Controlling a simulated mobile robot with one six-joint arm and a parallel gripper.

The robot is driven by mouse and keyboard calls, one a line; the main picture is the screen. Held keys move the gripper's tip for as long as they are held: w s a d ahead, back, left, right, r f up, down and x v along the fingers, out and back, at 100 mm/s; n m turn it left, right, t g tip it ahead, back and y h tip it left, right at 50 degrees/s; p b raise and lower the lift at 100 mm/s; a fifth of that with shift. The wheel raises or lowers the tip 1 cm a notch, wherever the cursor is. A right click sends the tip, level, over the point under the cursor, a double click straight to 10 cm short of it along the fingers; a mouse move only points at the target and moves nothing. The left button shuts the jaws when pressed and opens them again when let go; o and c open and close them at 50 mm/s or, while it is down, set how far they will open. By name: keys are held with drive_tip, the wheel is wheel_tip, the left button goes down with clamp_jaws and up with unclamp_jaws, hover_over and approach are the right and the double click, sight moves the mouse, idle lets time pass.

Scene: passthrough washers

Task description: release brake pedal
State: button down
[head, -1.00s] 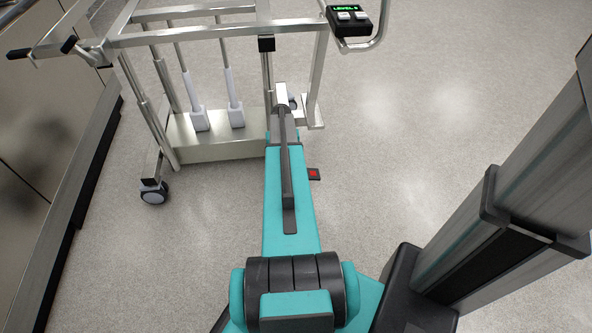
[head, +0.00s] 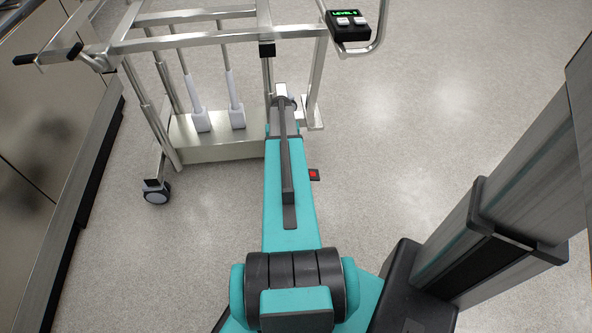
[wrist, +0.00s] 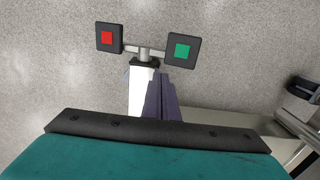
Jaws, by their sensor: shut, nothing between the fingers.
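The brake pedal shows in the wrist view as two black pads on a short metal crossbar. The red-marked pad (wrist: 107,38) is on the left and the green-marked pad (wrist: 181,50) is on the right. My gripper (wrist: 160,78) is shut and empty. In the wrist view its fingertips appear just below the crossbar, between the two pads; I cannot tell the height between them. In the head view the red pad (head: 314,174) shows beside my teal arm, which hides the green pad.
A metal cart frame (head: 205,43) stands on the floor with a caster (head: 156,192) at its left. A control box (head: 348,24) with a green display and two white buttons sits at its upper right. A cabinet (head: 50,110) lines the left. The floor to the right is open.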

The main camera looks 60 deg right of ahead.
drive_tip(key=shift+r, duration=0.55)
